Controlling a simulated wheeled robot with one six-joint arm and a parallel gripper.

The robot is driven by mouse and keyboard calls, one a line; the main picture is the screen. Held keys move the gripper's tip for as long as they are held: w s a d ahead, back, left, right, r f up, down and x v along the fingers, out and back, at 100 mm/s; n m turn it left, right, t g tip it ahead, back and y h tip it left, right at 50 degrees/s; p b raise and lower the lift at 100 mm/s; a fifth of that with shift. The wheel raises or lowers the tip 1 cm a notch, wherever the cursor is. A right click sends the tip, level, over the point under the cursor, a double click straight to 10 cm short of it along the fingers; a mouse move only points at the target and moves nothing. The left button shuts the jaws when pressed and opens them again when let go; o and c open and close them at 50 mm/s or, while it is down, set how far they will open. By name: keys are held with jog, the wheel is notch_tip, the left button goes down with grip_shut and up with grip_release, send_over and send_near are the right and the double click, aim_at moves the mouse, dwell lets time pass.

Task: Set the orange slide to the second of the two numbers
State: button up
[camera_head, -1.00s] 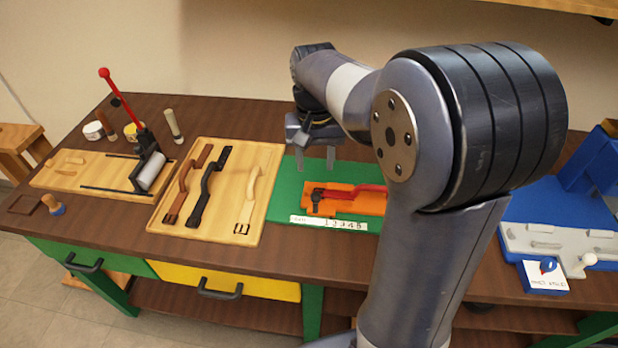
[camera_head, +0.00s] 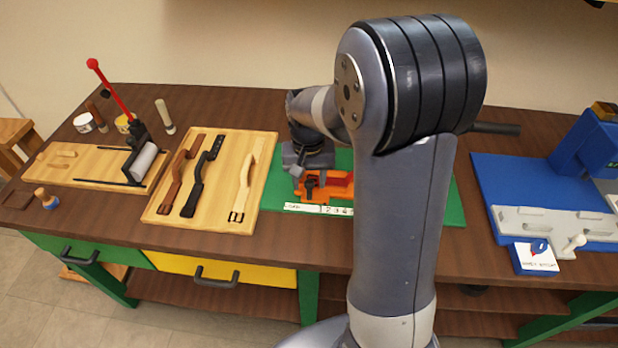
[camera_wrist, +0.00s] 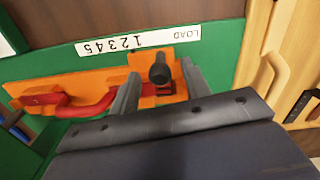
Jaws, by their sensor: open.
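The orange slide (camera_head: 340,193) lies on the green mat (camera_head: 277,196), with a red handle (camera_wrist: 88,108) on it. A white strip (camera_wrist: 140,41) reading LOAD and 1 to 5 runs along its near side, upside down in the wrist view. My gripper (camera_wrist: 160,86) is open over the slide's LOAD end. A dark upright knob (camera_wrist: 159,71) shows between the two fingers, apart from them in the picture; contact cannot be told. In the head view my arm hides the mat's middle and part of the strip. A white card (camera_head: 534,259) at the right bears small writing I cannot read.
A wooden board (camera_head: 262,150) with several straps lies left of the mat. Farther left stands a roller press (camera_head: 143,160) with a tall red lever. A blue fixture (camera_head: 490,180) with a grey plate is at the right.

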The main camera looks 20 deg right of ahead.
jog(key=shift+c, duration=0.4)
grip_shut()
jog(key=d, duration=0.1)
jog(key=s+d, duration=0.1)
jog(key=d, duration=0.1)
jog(key=s+d, duration=0.1)
jog(key=shift+d, duration=0.4)
jog(key=shift+o, duration=0.4)
grip_release()
